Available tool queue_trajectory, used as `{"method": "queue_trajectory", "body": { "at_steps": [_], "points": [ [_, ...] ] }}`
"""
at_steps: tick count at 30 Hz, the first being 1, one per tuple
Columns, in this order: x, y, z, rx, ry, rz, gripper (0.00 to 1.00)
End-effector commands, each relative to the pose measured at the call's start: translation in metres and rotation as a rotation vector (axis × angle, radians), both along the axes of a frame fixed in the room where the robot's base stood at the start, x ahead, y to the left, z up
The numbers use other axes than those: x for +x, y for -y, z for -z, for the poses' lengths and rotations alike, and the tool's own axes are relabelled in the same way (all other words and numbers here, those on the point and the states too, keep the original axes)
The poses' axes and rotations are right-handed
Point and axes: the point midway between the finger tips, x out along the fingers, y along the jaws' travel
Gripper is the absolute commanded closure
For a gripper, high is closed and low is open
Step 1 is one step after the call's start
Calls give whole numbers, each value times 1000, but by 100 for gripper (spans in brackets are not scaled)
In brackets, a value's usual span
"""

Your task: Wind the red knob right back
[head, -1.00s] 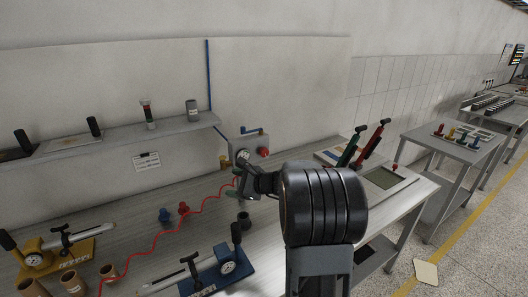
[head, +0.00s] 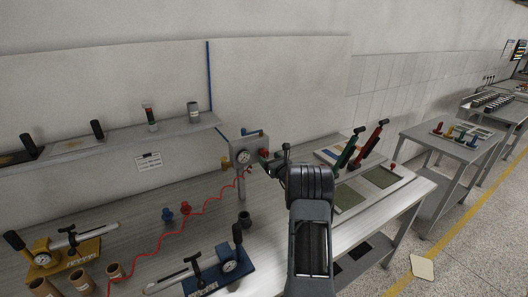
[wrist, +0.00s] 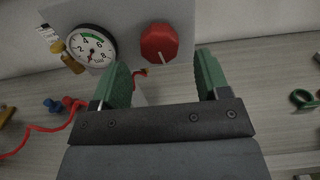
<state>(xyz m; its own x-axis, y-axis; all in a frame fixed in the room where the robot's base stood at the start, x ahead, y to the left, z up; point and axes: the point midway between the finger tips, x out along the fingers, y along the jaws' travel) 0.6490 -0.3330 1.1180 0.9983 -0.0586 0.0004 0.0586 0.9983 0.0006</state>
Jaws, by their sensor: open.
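The red knob (wrist: 159,43) is an octagonal dial with a white pointer line, on a grey panel. In the wrist view its line points down and slightly right. It also shows in the head view (head: 263,152), partly beside my gripper. My gripper (wrist: 160,82) is open, its two green fingers apart. In the wrist view the knob appears above and between the fingertips, and nothing is between the fingers. In the head view my gripper (head: 278,163) is just right of the knob. A round gauge (wrist: 91,45) sits left of the knob.
A red coiled hose (head: 205,205) runs from the panel box across the bench. A brass fitting (wrist: 75,43) is left of the gauge. Blue and red fittings (head: 168,214) stand on the bench. Red and green levers (head: 372,140) stand to the right.

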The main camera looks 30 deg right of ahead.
Motion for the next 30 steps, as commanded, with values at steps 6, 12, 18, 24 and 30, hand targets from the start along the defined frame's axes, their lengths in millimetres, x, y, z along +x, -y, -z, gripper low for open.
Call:
{"method": "queue_trajectory", "body": {
  "at_steps": [6, 12, 18, 24, 30],
  "points": [
    [31, 2, -2, 0, -1, -1, 31],
    [46, 2, -1, -1, 0, -1, 31],
    [51, 3, 0, -1, -1, 0, 31],
    [51, 3, 0, -1, -1, 0, 31],
    [51, 3, 0, -1, 0, 0, 45]
  ]
}}
